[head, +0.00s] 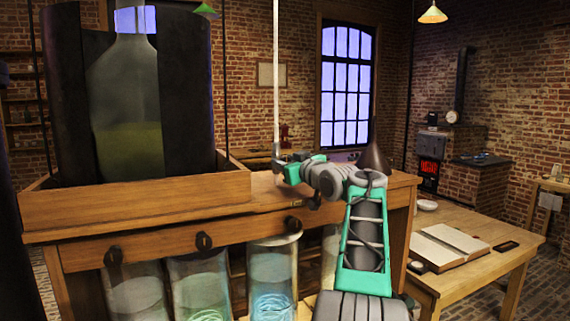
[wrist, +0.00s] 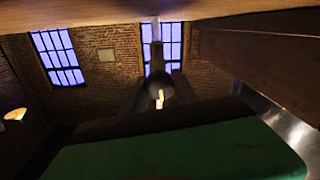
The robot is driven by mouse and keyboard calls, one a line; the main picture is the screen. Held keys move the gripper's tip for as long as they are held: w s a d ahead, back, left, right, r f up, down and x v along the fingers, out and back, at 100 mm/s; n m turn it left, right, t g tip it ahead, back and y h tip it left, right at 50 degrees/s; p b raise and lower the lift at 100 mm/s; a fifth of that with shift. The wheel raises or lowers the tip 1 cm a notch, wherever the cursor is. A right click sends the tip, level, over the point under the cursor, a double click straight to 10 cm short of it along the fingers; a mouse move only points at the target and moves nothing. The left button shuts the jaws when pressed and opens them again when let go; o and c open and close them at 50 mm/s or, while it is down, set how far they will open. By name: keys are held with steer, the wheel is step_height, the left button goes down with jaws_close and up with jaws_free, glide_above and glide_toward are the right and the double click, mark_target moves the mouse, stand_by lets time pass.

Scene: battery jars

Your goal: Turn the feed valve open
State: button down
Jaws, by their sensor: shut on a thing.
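My gripper (head: 279,166) is at the left end of my arm, just above the wooden bench top, at the foot of a thin pale vertical pipe (head: 276,80). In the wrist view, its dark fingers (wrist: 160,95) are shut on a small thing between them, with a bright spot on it. I take this to be the handle of the feed valve (wrist: 160,97). It is dark and small, so its turn angle cannot be told. In the head view the valve is too small and hidden by my gripper to make out.
A large bottle (head: 128,105) with green liquid stands in a wooden tray (head: 140,205) to the left. Glass jars (head: 271,275) stand below the front beam with dark knobs. A dark cone (head: 374,155) is close behind my arm. A table (head: 500,262) with an open book (head: 448,245) is at right.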

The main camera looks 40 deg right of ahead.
steer(key=shift+f, duration=0.1)
steer(key=n+b, duration=0.2)
steer(key=n, duration=0.2)
steer(key=shift+f+b, duration=0.1)
steer(key=shift+b, duration=0.25)
steer(key=n+b, duration=0.2)
steer(key=n, duration=0.2)
steer(key=shift+g, duration=0.3)
steer(key=n+b, duration=0.2)
steer(key=n, duration=0.3)
steer(key=shift+a+h, duration=0.1)
steer(key=shift+h, duration=0.2)
steer(key=shift+n+b, duration=0.6)
steer(key=shift+n, duration=1.2)
steer(key=c, duration=1)
jaws_free()
